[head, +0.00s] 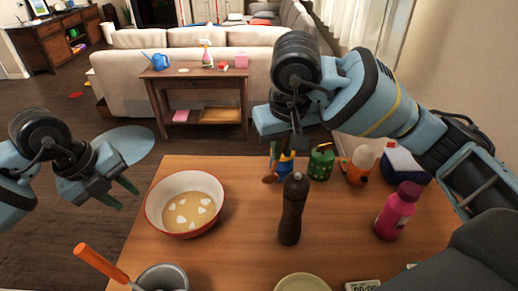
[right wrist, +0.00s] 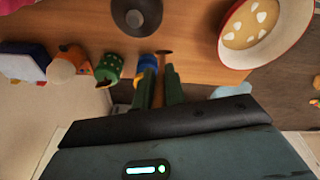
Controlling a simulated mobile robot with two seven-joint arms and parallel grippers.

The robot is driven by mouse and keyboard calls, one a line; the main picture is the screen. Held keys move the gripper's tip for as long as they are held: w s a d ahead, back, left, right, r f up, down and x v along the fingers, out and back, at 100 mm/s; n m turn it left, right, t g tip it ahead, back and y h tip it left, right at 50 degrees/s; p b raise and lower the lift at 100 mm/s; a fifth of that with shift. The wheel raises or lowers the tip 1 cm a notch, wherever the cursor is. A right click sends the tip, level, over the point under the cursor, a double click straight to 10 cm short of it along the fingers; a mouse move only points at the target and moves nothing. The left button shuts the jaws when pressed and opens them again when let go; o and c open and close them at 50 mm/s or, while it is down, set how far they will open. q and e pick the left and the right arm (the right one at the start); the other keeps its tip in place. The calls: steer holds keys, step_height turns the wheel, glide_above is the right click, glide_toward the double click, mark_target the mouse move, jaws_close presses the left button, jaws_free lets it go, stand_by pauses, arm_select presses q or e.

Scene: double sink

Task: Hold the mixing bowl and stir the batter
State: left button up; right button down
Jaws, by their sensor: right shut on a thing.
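The mixing bowl (head: 151,217), white inside with a red outside, sits upright near the table's left edge. It holds pale batter (head: 186,216) with several white pieces on top, and it also shows in the right wrist view (right wrist: 284,42). My left gripper (head: 117,194) is open and empty, left of the bowl and apart from it. My right gripper (right wrist: 158,75) is beyond the table's far edge, right of the bowl. It is shut on a thin brown, wooden-looking spoon (right wrist: 158,93), whose brown end (head: 270,179) shows low in the head view. Much of the spoon is hidden.
A dark bottle (head: 291,212) stands right of the bowl. A grey pot (head: 163,278) with an orange-handled utensil (head: 102,265) is in front.

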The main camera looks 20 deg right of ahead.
mark_target(152, 216)
arm_select(q)
steer(key=shift+x, duration=6.05)
arm_select(e)
steer(key=w+a+r+m, duration=0.3)
steer(key=a+r+m, duration=0.1)
steer(key=a+m, duration=0.3)
steer(key=w+a+r+m+g, duration=0.1)
steer(key=w+a+r+m, duration=0.2)
steer(key=m, duration=0.7)
steer(key=w+a+r+m+g, duration=0.1)
steer(key=w+a+r+m, duration=0.2)
steer(key=a, duration=0.9)
steer(key=shift+r+m+y, duration=0.3)
steer(key=shift+r+m, duration=1.6)
steer(key=shift+m, duration=1)
arm_select(q)
jaws_close()
steer(key=shift+a, duration=0.1)
